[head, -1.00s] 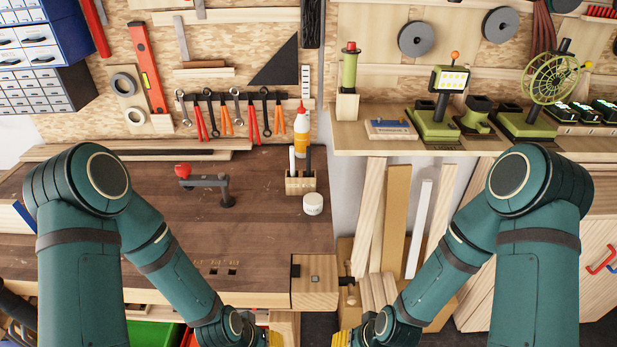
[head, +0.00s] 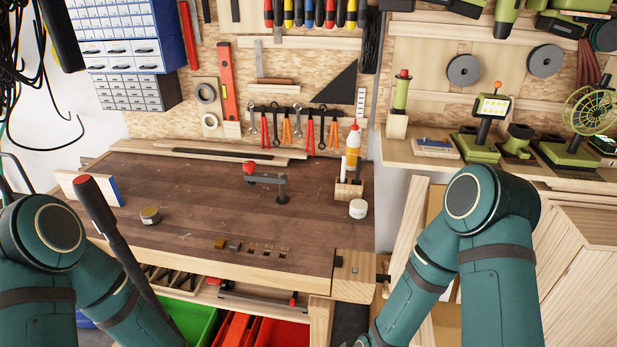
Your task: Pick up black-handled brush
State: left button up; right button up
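A small wooden holder (head: 348,190) stands at the back right of the workbench. A thin white upright item (head: 343,166) and a dark upright item (head: 358,168) stick up from it. The dark one may be the black-handled brush, but it is too small to tell. Both of my arms reach down past the bottom edge of the head view, so neither gripper shows.
A white round jar (head: 358,209) stands in front of the holder and an orange-and-white bottle (head: 353,141) behind it. A dark clamp with a red knob (head: 266,176) and a small tin (head: 150,216) are on the workbench (head: 200,195). Its middle is largely clear.

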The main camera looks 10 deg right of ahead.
aim_at(360, 159)
jog(key=l+u, duration=0.15)
jog(key=u, duration=1.3)
jog(key=k+l, duration=0.1)
jog(key=l, duration=0.2)
jog(key=k+l, duration=0.1)
jog(key=l, duration=0.2)
jog(key=k+l, duration=0.1)
jog(key=l, duration=0.25)
jog(key=i+u, duration=0.05)
